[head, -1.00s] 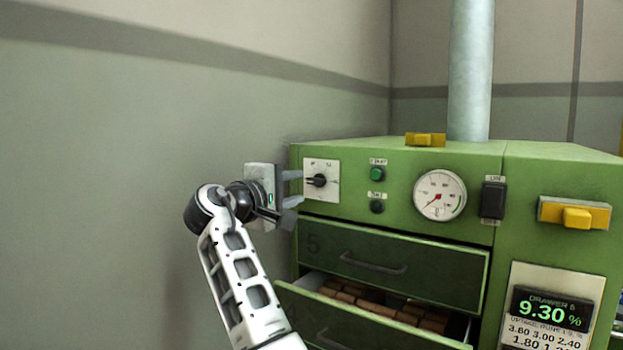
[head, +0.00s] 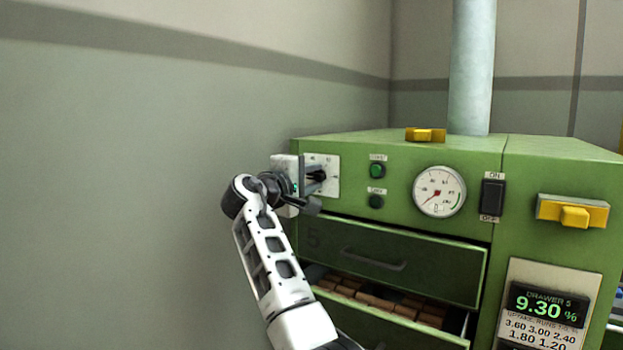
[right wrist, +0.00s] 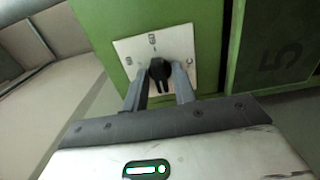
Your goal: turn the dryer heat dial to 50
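The plate (head: 332,165) is at the upper left of the green dryer front. My right gripper (head: 320,178) reaches it from the left. In the right wrist view its two fingers (right wrist: 161,84) stand apart, one on each side of the knob. They look open around it; I cannot tell whether they touch it. The fingers partly hide the knob in the head view. My left gripper is not in view.
Right of the dial are a green button (head: 377,171), a black button (head: 376,201), a round gauge (head: 438,191) and a black switch (head: 492,197). A display (head: 548,307) reads 9.30 %. The wall is close on the left.

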